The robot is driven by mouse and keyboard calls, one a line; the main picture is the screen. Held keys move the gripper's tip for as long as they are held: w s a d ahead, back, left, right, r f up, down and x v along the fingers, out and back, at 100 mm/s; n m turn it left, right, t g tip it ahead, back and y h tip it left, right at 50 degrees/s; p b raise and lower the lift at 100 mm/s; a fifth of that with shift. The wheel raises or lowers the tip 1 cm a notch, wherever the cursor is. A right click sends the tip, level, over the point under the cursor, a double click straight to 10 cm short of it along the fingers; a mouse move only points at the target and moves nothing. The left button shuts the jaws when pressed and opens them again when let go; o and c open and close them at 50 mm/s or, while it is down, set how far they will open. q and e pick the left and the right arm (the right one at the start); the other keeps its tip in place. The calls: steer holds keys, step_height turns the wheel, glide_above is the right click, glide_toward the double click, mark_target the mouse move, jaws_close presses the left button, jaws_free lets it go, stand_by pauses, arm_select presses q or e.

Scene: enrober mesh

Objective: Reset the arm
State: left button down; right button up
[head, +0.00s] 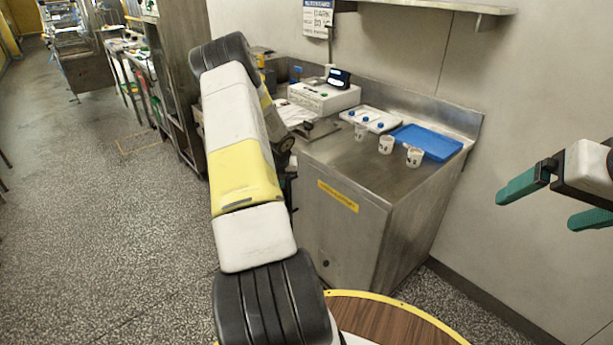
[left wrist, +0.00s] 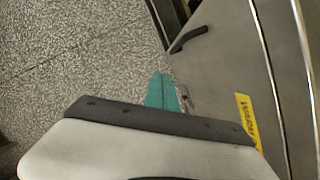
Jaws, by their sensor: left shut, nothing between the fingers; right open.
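My left arm (head: 240,150) rises through the middle of the head view, in front of the steel counter. Its fingers are hidden behind the arm there. In the left wrist view the teal fingers of my left gripper (left wrist: 163,92) are together and empty, over the speckled floor beside a steel cabinet front with a yellow label (left wrist: 246,120). My right gripper (head: 556,202) is at the right edge of the head view, its teal fingers spread wide and empty, in front of the bare wall.
The steel counter (head: 335,235) holds a blue tray (head: 428,142), several small cups (head: 386,145), a white panel with blue knobs (head: 370,119) and a white machine (head: 323,96). A wall shelf (head: 440,5) is above. Open floor (head: 90,220) lies to the left.

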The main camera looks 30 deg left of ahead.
arm_select(q)
steer(key=shift+s+r, duration=0.25)
steer(key=shift+r, duration=0.25)
steer(key=s+d+r+n, duration=0.2)
steer(key=d+r+n, duration=0.25)
steer(key=r, duration=0.45)
steer(key=s+d+r+n+t, duration=0.1)
steer(key=s+d+r+n, duration=0.1)
steer(key=d+r+n, duration=0.5)
steer(key=s+d+r+n, duration=0.25)
steer(key=d+r, duration=0.25)
steer(key=r, duration=0.6)
steer(key=s+d+r+n+t+h, duration=0.1)
steer(key=s+d+r+n+h, duration=0.1)
steer(key=s+d+r+n, duration=0.2)
steer(key=s+d+r+n+h, duration=0.2)
steer(key=s+d+r+n, duration=0.3)
steer(key=s+d+n, duration=0.5)
steer(key=s+d, duration=0.4)
steer(key=s, duration=0.5)
steer(key=shift+n+t+h, duration=0.3)
steer(key=shift+n+t, duration=0.1)
